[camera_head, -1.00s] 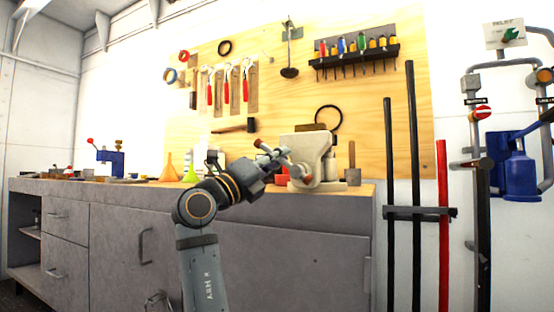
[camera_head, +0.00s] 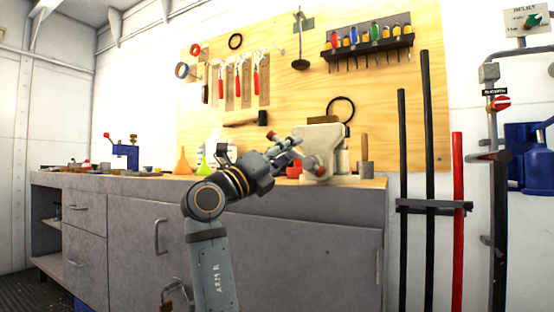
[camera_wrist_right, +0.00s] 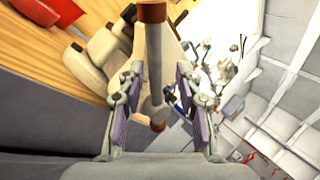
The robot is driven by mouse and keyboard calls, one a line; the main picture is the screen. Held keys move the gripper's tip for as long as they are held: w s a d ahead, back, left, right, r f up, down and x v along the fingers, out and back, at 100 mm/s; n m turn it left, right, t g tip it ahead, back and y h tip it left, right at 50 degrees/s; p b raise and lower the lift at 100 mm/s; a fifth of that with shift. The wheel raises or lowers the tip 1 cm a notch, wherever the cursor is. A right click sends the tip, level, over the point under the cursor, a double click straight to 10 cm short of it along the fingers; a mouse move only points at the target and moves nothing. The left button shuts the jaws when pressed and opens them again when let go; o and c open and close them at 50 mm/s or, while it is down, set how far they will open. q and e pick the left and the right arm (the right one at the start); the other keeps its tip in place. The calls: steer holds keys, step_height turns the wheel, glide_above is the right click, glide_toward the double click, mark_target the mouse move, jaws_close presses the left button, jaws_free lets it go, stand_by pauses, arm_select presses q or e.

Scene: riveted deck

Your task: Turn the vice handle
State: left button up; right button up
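The cream vice (camera_head: 329,137) stands on the right end of the workbench. Its handle is a metal bar with brown end caps (camera_head: 310,163). My right gripper (camera_head: 286,151) is at the front left of the vice, at the handle. In the right wrist view, the handle bar (camera_wrist_right: 154,60) runs between the two finger pads of my right gripper (camera_wrist_right: 155,115). The fingers are open, with a gap on each side of the bar. A small grey claw-like shape (camera_head: 174,293), perhaps my left gripper, shows at the bottom edge; its state is unclear.
The workbench (camera_head: 140,188) has grey drawers and doors. Upright rods (camera_head: 430,150) stand to the right of the bench. Tools hang on the wooden board (camera_head: 300,95).

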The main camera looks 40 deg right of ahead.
steer(key=v, duration=1.1)
